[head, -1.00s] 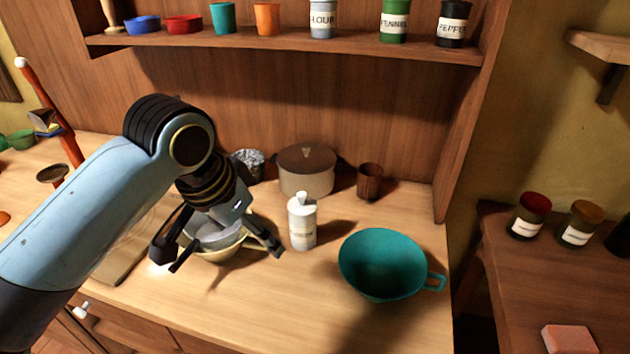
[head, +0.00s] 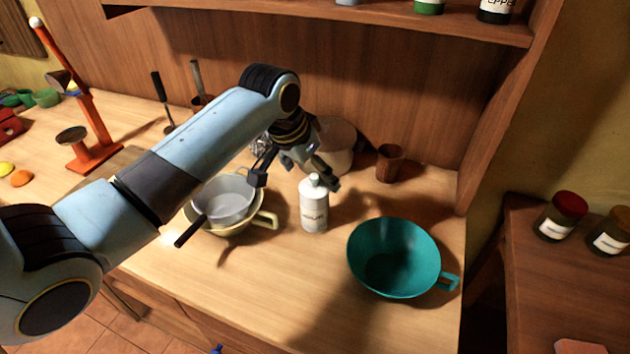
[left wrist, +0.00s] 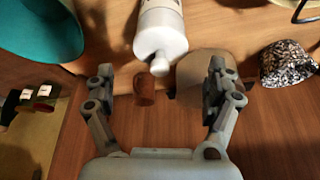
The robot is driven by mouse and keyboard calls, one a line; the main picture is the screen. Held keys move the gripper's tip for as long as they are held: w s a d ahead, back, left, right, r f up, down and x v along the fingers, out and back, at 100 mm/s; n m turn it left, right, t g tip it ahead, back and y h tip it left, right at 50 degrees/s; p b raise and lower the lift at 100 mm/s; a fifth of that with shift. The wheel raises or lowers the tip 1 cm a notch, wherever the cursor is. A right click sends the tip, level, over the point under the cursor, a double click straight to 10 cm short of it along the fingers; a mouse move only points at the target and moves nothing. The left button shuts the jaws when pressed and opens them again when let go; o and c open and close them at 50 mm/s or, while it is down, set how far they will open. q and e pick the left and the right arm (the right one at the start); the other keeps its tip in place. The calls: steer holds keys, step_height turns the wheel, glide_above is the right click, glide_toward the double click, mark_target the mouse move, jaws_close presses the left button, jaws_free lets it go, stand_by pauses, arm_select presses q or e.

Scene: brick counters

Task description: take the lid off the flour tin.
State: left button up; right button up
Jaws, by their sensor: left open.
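A white lidded tin (head: 314,212) stands upright on the counter, its dark label lettering too small to read surely. Its white lid (head: 313,184) with a small knob is on. My left gripper (head: 294,180) is open and empty, close to the lid, one finger to its left and one by its right side. In the left wrist view the tin (left wrist: 160,15) and its knobbed lid (left wrist: 160,45) point in between the open fingers (left wrist: 160,85), and nothing is gripped. My right gripper is not in view.
A teal handled bowl (head: 395,258) stands right of the tin. A grey pan (head: 224,201) sits in a cream bowl (head: 262,221) to the left. A lidded pot (head: 338,150) and a brown cup (head: 390,162) stand behind. The counter front is clear.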

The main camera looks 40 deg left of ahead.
arm_select(q)
steer(key=shift+x, duration=1.25)
steer(key=c, duration=1.1)
steer(key=shift+o, duration=0.2)
